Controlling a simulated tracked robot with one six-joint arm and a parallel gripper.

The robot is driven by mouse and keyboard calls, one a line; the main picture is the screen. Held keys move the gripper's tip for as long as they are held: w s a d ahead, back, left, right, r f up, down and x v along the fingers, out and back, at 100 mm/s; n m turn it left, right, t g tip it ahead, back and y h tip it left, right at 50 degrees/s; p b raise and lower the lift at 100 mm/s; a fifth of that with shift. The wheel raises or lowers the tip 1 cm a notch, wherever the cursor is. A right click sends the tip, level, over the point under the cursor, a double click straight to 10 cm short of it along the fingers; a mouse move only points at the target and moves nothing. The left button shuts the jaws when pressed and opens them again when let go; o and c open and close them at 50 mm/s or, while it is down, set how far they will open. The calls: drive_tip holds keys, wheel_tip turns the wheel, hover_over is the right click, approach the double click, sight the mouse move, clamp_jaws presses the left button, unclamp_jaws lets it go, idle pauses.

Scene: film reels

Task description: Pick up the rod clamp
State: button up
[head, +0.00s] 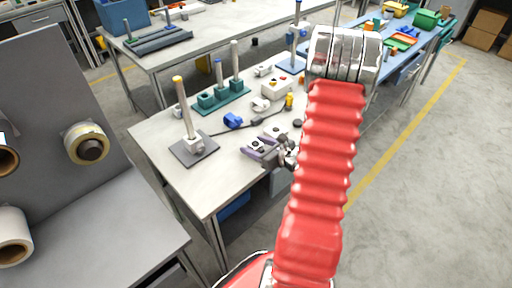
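My gripper (248,149), grey with purple parts, is over the near right part of the grey work table (205,185), pointing left. Its fingers are small here, and I cannot tell whether they are open or shut. I cannot surely tell which piece is the rod clamp. A blue clamp-like piece (233,120) lies on the table just beyond my gripper, apart from it. A small whitish piece (261,104) lies farther back, and another (263,70) near the far edge. A whitish block (195,145) sits at the foot of an upright rod.
The yellow-topped rod (184,104) stands on a dark plate (202,152) left of my gripper. A green base (222,101) with upright rods and a pale box with buttons (277,88) stand behind. The near left tabletop is clear.

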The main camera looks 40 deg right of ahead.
drive_tip(key=c, duration=1.2)
drive_tip(key=shift+r, duration=0.1)
drive_tip(key=shift+r, duration=4.9)
drive_tip(key=shift+a, duration=0.1)
